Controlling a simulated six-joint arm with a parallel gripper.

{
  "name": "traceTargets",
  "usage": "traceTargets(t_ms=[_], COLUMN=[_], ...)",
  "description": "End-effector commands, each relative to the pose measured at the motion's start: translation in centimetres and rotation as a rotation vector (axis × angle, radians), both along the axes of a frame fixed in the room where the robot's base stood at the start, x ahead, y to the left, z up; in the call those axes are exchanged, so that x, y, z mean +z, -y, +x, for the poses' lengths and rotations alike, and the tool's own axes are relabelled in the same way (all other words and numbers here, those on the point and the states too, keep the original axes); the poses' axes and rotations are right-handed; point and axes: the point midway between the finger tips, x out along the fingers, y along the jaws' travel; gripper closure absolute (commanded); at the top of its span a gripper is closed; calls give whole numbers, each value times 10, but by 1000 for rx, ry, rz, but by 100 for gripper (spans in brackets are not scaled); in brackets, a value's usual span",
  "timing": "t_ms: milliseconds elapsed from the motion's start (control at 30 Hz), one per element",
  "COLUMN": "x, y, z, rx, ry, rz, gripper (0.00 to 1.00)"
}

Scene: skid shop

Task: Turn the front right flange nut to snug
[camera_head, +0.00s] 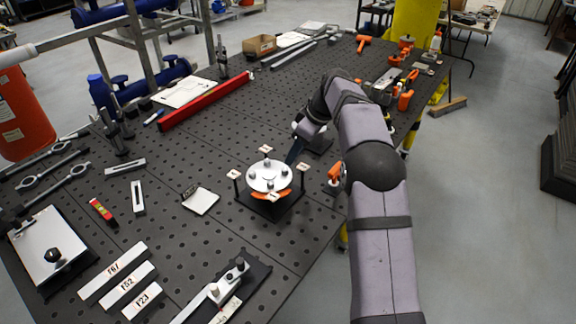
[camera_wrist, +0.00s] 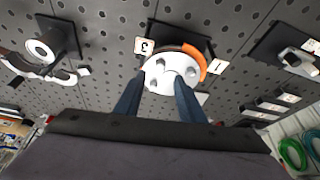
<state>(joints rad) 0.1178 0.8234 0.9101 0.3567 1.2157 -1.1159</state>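A round white flange (camera_head: 268,177) with several grey nuts on its top sits over an orange ring on a dark square base. Small number tags stand around it. In the wrist view the flange (camera_wrist: 171,76) lies just beyond my fingertips, with tags "3" (camera_wrist: 145,46) and "1" (camera_wrist: 201,98) beside it. I cannot tell for sure which nut is the front right one. My gripper (camera_wrist: 159,84) is open, its two dark fingers apart with nothing visibly held. In the head view my gripper (camera_head: 293,152) is at the flange's upper right, tilted; contact with a nut cannot be told.
An orange-handled tool (camera_head: 335,174) stands right of the flange near the bench edge. A white pad (camera_head: 201,201) lies to its left, and a dark tray (camera_head: 240,285) with metal parts lies in front. A red bar (camera_head: 206,100) lies behind. Bare perforated bench separates them.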

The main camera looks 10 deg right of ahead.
Motion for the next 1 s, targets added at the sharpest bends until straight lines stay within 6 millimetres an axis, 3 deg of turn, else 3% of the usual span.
traceTargets(t_ms=[167,633,1000], x=[-9,-59,-68], y=[-3,-20,-22], z=[2,14,16], rx=[-1,-1,-3], ry=[-4,-4,-2], rz=[1,-1,-1], gripper=[64,64,64])
